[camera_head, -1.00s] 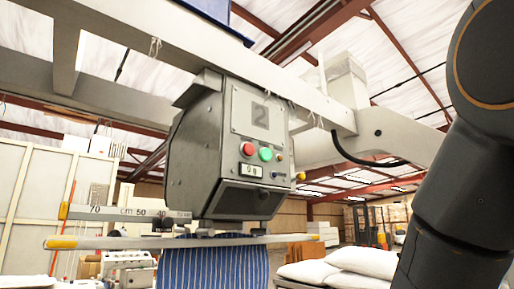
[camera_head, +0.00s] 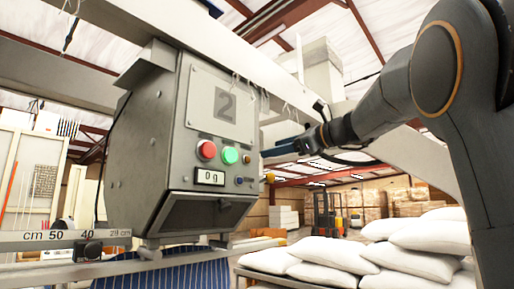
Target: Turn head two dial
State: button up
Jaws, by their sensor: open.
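Filling head two is a grey metal box marked "2" (camera_head: 185,130) in the left half of the head view. Its front carries a red button (camera_head: 207,150), a green button (camera_head: 230,155) and a display (camera_head: 209,177) reading "0 g". A small dark knob (camera_head: 246,159), seemingly the dial, sits just right of the green button. My gripper (camera_head: 276,151) is open and empty, pointing left, just right of the panel at about the knob's height. It looks apart from the knob, though the depth gap is hard to tell.
A light beam (camera_head: 175,40) runs above the head. A ruler bar (camera_head: 65,237) and blue striped fabric (camera_head: 180,275) are below. White pillows (camera_head: 330,262) are stacked at the lower right. A forklift (camera_head: 326,214) stands far behind.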

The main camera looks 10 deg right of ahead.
jog(key=w+a+r+p, duration=0.2)
jog(key=w+a+p, duration=0.1)
jog(key=w, duration=0.3)
jog(key=shift+a+r, duration=0.15)
jog(key=shift+a, duration=0.5)
jog(key=c, duration=1.1)
jog(key=shift+o, duration=0.2)
jog(key=shift+b, duration=0.35)
